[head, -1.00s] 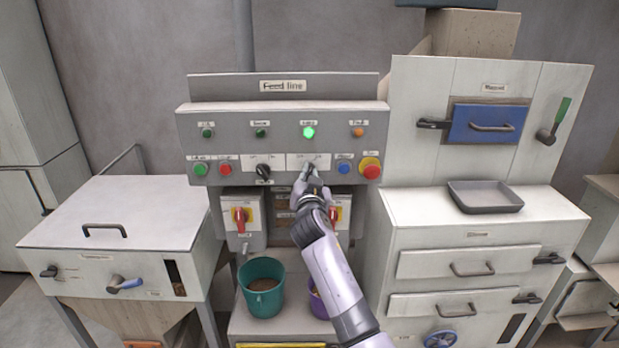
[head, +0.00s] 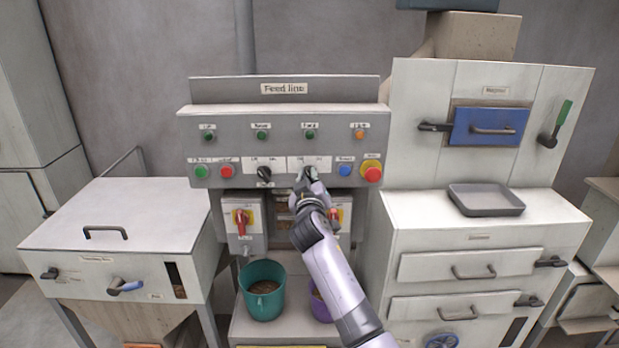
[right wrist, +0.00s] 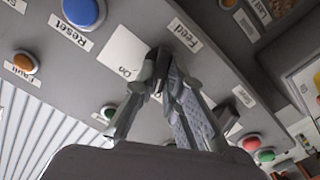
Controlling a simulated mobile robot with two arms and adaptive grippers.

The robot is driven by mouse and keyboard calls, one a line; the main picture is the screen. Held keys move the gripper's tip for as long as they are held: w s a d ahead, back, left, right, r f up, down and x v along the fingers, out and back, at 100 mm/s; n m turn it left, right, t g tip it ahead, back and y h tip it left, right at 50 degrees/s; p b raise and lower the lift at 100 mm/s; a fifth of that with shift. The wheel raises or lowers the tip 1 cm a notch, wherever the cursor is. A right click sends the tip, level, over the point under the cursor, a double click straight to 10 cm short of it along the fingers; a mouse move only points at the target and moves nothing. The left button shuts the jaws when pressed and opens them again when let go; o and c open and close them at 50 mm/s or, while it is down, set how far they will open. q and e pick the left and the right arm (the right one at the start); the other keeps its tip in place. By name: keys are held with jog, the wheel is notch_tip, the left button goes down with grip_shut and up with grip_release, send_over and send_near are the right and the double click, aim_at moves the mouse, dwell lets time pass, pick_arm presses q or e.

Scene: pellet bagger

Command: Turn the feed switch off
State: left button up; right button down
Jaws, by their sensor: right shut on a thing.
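My right gripper (head: 309,180) reaches up to the Feed line panel (head: 230,122) and is shut on the feed switch, whose dark knob (right wrist: 161,60) shows between the fingertips in the right wrist view. A "Feed" label (right wrist: 182,34) and a white plate (right wrist: 119,50) reading "On" are beside it. The fingers hide most of the knob, so its exact angle is hard to tell. The green lamp (head: 310,135) above the switch is dark. My left gripper is not in view.
A similar black selector knob (head: 264,173) is left of my gripper. A blue Reset button (head: 345,171) and a red mushroom button (head: 371,172) are close on the right. Below are red-handled switches (head: 242,220), a teal bucket (head: 263,291) and a partly hidden purple bucket (head: 320,305).

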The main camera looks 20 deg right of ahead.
jog(key=shift+n, duration=0.3)
jog(key=c, duration=1.7)
grip_release()
jog(key=shift+o, duration=0.2)
jog(key=v, duration=1.2)
